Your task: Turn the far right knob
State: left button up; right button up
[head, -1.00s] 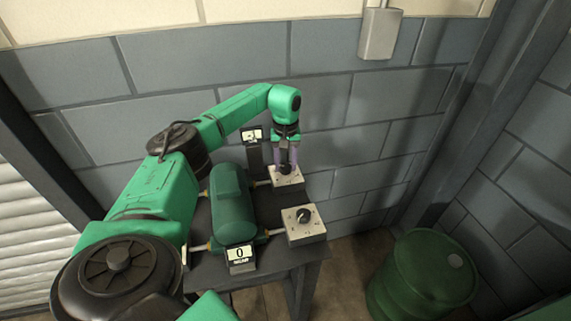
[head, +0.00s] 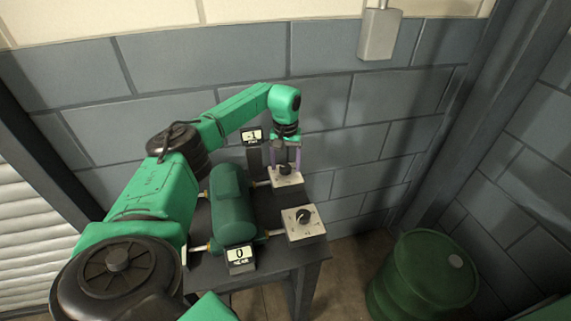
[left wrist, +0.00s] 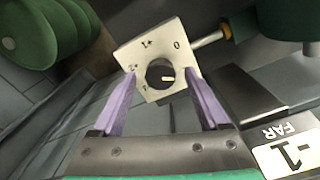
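The far right knob (head: 285,170) is a dark round knob on a pale square plate (head: 288,182) at the back right of the small table. In the left wrist view the knob (left wrist: 160,75) has a white mark pointing to the picture's right, and its plate carries printed numbers, including 0. My left gripper (head: 286,160) is above the knob, open, with its purple fingers on either side of it. In the left wrist view there are gaps between the fingers and the knob. The far display (left wrist: 290,155) reads -1. My right gripper is not in view.
A near right knob (head: 304,216) sits on a similar box, with a near display (head: 240,256) reading 0. A green tank (head: 230,205) lies between the fittings on the dark table (head: 268,279). A green barrel (head: 422,280) stands at the right. The wall is close behind.

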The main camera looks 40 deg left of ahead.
aim_at(285, 167)
pick_arm(q)
notch_tip(285, 167, up, 14)
jog(key=b, duration=0.1)
jog(key=shift+r, duration=0.25)
jog(key=shift+s, duration=0.1)
dwell(0.5)
